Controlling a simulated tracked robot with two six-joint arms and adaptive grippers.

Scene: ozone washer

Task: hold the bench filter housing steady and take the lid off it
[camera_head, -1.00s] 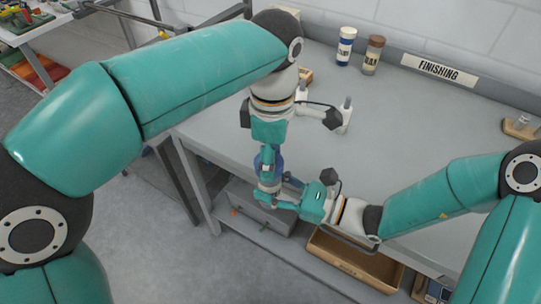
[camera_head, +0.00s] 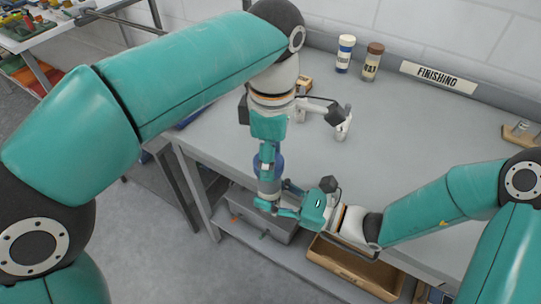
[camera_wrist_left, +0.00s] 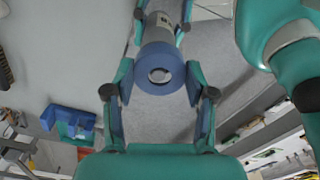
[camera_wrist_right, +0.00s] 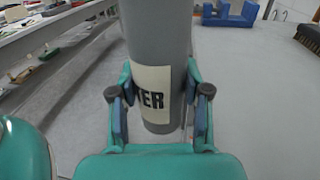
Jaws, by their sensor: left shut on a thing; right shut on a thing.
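The filter housing is a grey cylinder with a blue lid. My left gripper (camera_head: 269,166) points down and is shut on the blue lid (camera_wrist_left: 158,76), one finger on each side, as the left wrist view shows. My right gripper (camera_head: 278,197) comes in from the right and is shut on the grey body (camera_wrist_right: 160,35) of the housing. The body's cream label reads "TER" in the right wrist view. The right wrist view leaves the lid out. I cannot tell whether the lid is still seated.
The grey bench (camera_head: 400,135) is mostly clear in the middle. Two jars (camera_head: 371,62) and a "FINISHING" sign (camera_head: 438,76) are at the back. A blue holder (camera_wrist_right: 225,14) and a brush (camera_wrist_right: 309,38) also lie on the bench. A wooden box (camera_head: 350,284) sits below the front edge.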

